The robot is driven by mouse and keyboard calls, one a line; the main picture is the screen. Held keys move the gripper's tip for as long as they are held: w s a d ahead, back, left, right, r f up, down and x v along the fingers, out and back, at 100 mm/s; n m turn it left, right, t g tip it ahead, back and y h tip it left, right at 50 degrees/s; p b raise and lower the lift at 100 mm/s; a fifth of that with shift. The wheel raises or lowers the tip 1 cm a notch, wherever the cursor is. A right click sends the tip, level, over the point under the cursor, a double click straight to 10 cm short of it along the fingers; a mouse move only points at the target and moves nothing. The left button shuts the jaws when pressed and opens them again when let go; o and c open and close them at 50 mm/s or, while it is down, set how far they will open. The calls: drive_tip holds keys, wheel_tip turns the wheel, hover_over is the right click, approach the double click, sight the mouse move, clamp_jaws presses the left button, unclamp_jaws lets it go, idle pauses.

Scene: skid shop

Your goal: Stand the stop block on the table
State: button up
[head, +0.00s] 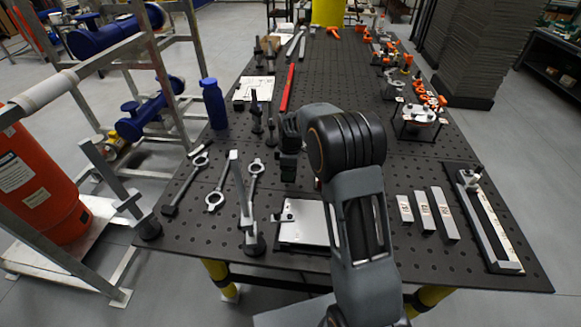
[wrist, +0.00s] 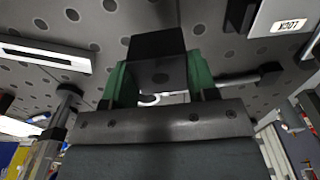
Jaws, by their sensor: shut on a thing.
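My gripper (head: 288,166) is above the dark perforated table (head: 330,95), left of my arm in the head view. In the wrist view its green-padded fingers (wrist: 157,82) are shut on a black block (wrist: 156,45), which I take to be the stop block. The block sticks out beyond the fingertips. Its lower end and any gap to the table cannot be made out. In the head view the block cannot be told apart from the dark gripper and table.
Wrenches (head: 217,194) and an upright clamp (head: 243,200) stand or lie to the left. A light plate (head: 303,222) lies near the front edge. Grey bars (head: 424,210) lie at right. A blue bottle (head: 213,104) stands at the left edge. The table's middle is largely clear.

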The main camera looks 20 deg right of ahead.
drive_tip(key=shift+f, duration=0.15)
drive_tip(key=shift+s+d+f, duration=0.1)
drive_tip(key=shift+d+f, duration=0.05)
drive_tip(key=shift+f, duration=0.2)
idle(0.5)
drive_tip(key=shift+f+b, duration=1.3)
drive_tip(key=shift+f, duration=0.25)
idle(0.8)
drive_tip(key=o, duration=1.2)
drive_tip(key=shift+o, duration=0.2)
drive_tip(key=shift+r, duration=0.1)
drive_tip(key=shift+r+p, duration=2.3)
drive_tip(key=shift+r, duration=1.2)
